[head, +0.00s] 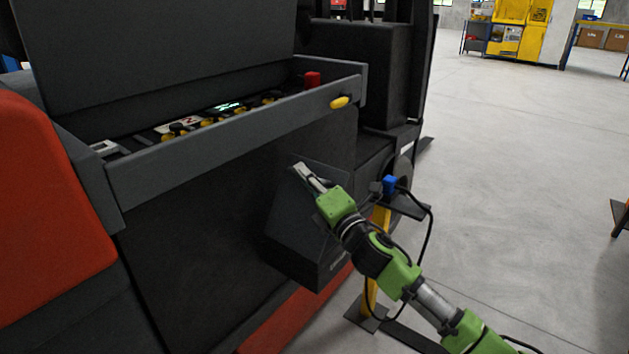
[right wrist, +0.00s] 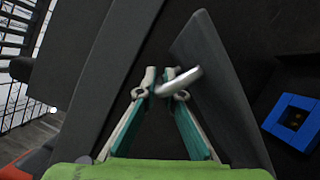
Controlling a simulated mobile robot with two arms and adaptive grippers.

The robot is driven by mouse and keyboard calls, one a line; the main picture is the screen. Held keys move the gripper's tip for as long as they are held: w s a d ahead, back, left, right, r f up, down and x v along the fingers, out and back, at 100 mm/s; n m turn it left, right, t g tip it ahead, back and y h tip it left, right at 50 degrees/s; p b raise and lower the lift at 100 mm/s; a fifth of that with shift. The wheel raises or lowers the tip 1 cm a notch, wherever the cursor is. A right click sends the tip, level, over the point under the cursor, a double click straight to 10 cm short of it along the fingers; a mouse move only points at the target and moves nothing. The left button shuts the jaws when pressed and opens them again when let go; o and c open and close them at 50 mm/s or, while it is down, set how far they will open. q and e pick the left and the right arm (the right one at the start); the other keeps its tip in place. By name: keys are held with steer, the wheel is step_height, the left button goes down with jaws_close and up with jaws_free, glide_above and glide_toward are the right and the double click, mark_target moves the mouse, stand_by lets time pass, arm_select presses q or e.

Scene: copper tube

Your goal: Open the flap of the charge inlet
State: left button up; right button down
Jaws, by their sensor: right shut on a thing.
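The charge inlet's flap (head: 300,232) is a dark grey panel on the side of the black machine. It stands out from the body at an angle, partly open. In the right wrist view the flap (right wrist: 218,82) shows as a slanted slab with a silver handle (right wrist: 184,84). My right gripper (head: 302,170) is at the flap's upper edge; in its wrist view the fingertips (right wrist: 165,82) are closed on the handle. A blue square socket (right wrist: 292,118) with a dark middle, apparently the inlet, shows right of the flap. My left gripper is not in view.
A yellow post (head: 376,258) with a blue connector (head: 389,185) and a black cable stands close to my right arm. An open grey control tray (head: 235,130) juts out above the flap. The floor (head: 520,170) to the right is clear.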

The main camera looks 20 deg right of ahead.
arm_select(q)
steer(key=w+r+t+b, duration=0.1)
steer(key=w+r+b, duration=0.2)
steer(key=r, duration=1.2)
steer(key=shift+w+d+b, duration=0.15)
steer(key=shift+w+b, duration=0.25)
steer(key=shift+b, duration=0.2)
arm_select(e)
steer(key=s+a+n+y, duration=0.4)
steer(key=s+a+n, duration=0.3)
steer(key=a+n, duration=0.2)
steer(key=shift+s+a+t, duration=0.25)
steer(key=shift+a+t, duration=0.05)
steer(key=shift+a, duration=0.05)
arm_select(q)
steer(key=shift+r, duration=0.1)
arm_select(e)
steer(key=c, duration=2.2)
jaws_free()
steer(key=shift+o, duration=0.2)
steer(key=v, duration=1.2)
